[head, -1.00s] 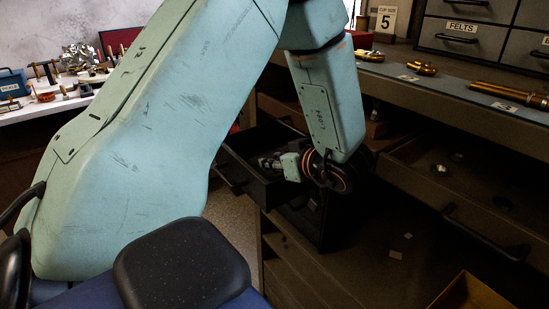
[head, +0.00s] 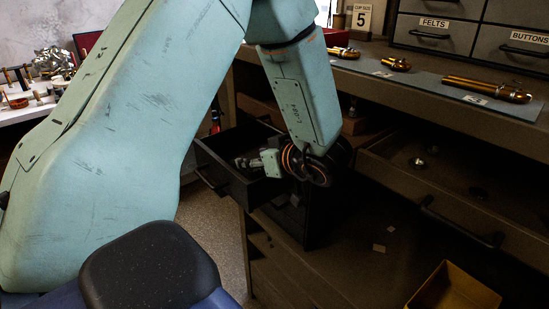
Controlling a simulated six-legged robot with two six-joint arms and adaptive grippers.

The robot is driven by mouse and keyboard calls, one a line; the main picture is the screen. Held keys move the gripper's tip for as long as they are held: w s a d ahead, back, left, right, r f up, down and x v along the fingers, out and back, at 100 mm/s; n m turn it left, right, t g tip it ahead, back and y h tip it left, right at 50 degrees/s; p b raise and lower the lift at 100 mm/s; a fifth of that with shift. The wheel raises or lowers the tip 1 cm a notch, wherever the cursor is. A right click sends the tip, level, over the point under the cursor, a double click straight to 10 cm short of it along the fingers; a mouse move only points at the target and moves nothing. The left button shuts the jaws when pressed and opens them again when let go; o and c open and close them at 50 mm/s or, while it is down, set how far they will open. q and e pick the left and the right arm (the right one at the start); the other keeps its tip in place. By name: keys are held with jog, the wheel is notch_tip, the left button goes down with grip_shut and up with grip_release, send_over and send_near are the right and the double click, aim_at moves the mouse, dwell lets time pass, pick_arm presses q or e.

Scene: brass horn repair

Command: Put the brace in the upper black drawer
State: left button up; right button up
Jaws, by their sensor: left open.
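The upper black drawer (head: 222,178) is pulled out from a black cabinet under the bench. My left gripper (head: 246,163) reaches into the drawer's opening from the right, with its fingers over the inside. Its jaws are open. I cannot make out the brace: the drawer's inside is dark and partly covered by my wrist. My right gripper is not in view.
The workbench (head: 375,75) above carries several brass parts (head: 487,90) on a grey mat. A wide open drawer (head: 460,185) holds a few small pieces at the right. A yellow bin (head: 453,288) stands at the lower right. Labelled drawers (head: 432,33) are at the back.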

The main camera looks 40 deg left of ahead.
pick_arm(q)
jog(key=p+v, duration=0.2)
jog(key=v, duration=0.1)
jog(key=p+v, duration=0.2)
jog(key=shift+d+r, duration=0.25)
jog(key=shift+r, duration=0.15)
jog(key=shift+s+d+r+p, duration=0.1)
jog(key=shift+d+r+p, duration=0.15)
jog(key=shift+d+p, duration=0.55)
jog(key=p+v, duration=0.4)
jog(key=p, duration=0.1)
jog(key=shift+d+p, duration=0.35)
jog(key=shift+s+a, duration=0.1)
